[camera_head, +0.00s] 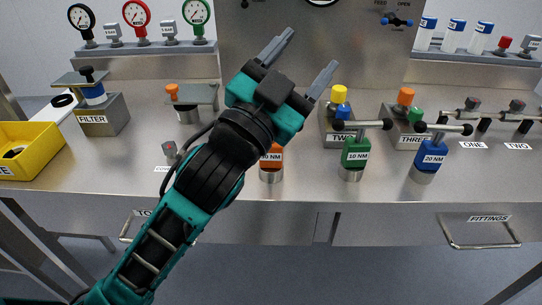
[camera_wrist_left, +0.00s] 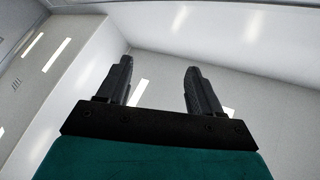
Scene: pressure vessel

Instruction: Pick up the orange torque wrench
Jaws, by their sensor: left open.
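The orange torque wrench (camera_head: 271,158) stands in a socket near the front edge of the bench, left of the green and blue ones. Its upper part is hidden behind my left gripper and forearm; its orange body with a partly covered "NM" label shows. My left gripper (camera_head: 304,58) is open and empty, raised above the bench in front of the grey back panel, pointing up and to the right. In the left wrist view, the two open fingers (camera_wrist_left: 160,84) have only wall and ceiling behind them. My right gripper is in neither view.
A green wrench (camera_head: 355,152) and a blue wrench (camera_head: 430,157) with horizontal handles stand to the right. Valves marked TWO and THREE stand behind them. A yellow bin (camera_head: 40,147) is at the left. Gauges line the back left shelf.

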